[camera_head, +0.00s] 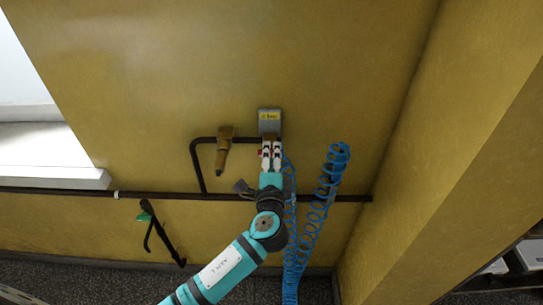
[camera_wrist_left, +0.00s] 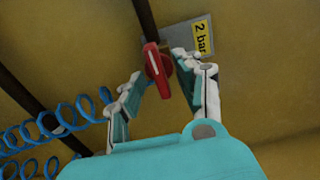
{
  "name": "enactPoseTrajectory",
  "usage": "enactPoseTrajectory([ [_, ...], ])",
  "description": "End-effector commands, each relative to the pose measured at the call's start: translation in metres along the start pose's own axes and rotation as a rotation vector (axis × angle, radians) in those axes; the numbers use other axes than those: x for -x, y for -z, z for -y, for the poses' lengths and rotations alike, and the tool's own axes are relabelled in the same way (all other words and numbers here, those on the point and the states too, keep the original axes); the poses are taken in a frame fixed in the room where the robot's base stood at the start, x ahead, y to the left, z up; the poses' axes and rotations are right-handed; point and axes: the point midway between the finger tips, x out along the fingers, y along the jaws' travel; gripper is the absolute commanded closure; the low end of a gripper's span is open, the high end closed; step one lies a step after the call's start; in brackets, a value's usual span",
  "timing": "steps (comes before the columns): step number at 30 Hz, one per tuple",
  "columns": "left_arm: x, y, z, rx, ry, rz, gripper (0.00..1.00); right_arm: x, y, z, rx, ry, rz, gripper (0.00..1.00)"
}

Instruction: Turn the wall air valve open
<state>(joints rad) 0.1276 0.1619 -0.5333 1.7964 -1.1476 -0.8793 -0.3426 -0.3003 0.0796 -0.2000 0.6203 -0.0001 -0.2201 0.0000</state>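The air valve has a red lever handle (camera_wrist_left: 157,68) on a dark pipe (camera_wrist_left: 146,20) in the left wrist view. A small bit of red also shows beside my fingers in the head view (camera_head: 263,152). My left gripper (camera_head: 271,148) is at the wall, just below a grey plate (camera_head: 269,115). In the left wrist view its fingers (camera_wrist_left: 160,72) are apart, one on each side of the red handle. I cannot tell whether they touch it. The valve body is mostly hidden. My right gripper is not in view.
The grey plate bears a yellow "2 bar" label (camera_wrist_left: 201,39). A brown fitting (camera_head: 223,152) is on the pipe to the left. Blue coiled hoses (camera_head: 332,175) hang to the right. A black tool with a green part (camera_head: 146,213) hangs lower left. A side wall (camera_head: 440,150) stands at right.

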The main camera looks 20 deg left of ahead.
Motion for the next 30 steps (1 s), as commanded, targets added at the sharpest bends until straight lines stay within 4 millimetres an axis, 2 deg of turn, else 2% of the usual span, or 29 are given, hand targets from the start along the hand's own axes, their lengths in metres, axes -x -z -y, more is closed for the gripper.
enactPoseTrajectory([
  [4,0.003,0.000,0.000,0.001,-0.001,0.000,0.65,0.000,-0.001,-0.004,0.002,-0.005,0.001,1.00],
  [8,0.017,0.001,-0.001,0.001,-0.002,-0.002,0.65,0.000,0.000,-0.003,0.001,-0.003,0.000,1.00],
  [15,0.068,0.000,-0.001,0.003,-0.004,-0.002,0.65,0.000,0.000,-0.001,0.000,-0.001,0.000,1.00],
  [21,0.103,0.000,-0.001,0.000,-0.003,-0.001,0.65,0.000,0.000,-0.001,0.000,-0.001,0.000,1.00],
  [25,0.116,0.000,-0.001,0.001,-0.002,0.000,0.65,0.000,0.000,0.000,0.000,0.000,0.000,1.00],
  [30,0.120,0.000,0.000,0.000,0.000,0.000,0.65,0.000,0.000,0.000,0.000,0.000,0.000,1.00],
])
